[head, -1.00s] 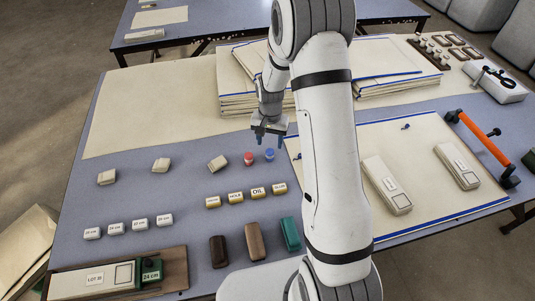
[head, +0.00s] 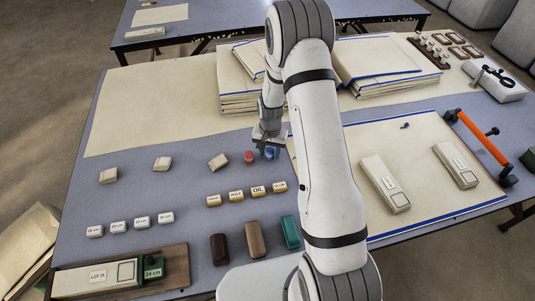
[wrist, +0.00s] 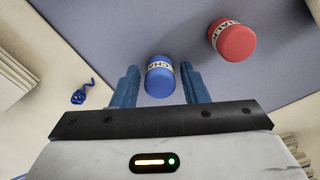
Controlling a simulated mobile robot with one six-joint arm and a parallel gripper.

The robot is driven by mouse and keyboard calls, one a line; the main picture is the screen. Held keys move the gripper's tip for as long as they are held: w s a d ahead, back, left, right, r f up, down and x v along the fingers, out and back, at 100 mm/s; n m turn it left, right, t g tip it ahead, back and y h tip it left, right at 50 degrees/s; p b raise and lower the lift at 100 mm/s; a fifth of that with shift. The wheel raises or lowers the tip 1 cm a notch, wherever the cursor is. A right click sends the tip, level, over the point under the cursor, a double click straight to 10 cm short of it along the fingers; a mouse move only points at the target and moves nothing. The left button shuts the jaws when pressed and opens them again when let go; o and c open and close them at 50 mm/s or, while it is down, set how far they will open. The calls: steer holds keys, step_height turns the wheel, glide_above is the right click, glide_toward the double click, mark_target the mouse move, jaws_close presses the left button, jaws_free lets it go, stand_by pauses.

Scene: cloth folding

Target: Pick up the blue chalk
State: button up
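The blue chalk (wrist: 159,78) is a short blue cylinder with a white label band. In the wrist view it stands between the two blue fingers of my gripper (wrist: 160,88), with a visible gap on each side. My gripper is open. In the head view the blue chalk (head: 270,153) shows partly, at the fingertips of my gripper (head: 269,149). I cannot tell how high the fingers are above the table.
The red chalk (head: 249,157) stands just left of the blue one; it is also in the wrist view (wrist: 233,39). A cream cloth (head: 400,170) lies to the right. Labelled blocks (head: 236,196) and a beige block (head: 218,162) are nearby on the table (head: 130,195).

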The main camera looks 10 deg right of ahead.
mark_target(270, 149)
steer(key=c, duration=0.8)
steer(key=shift+o, duration=0.2)
steer(key=shift+r, duration=0.1)
step_height(270, 149, up, 10)
steer(key=shift+f+b, duration=0.1)
steer(key=shift+b, duration=0.45)
steer(key=o, duration=0.4)
steer(key=c, duration=0.3)
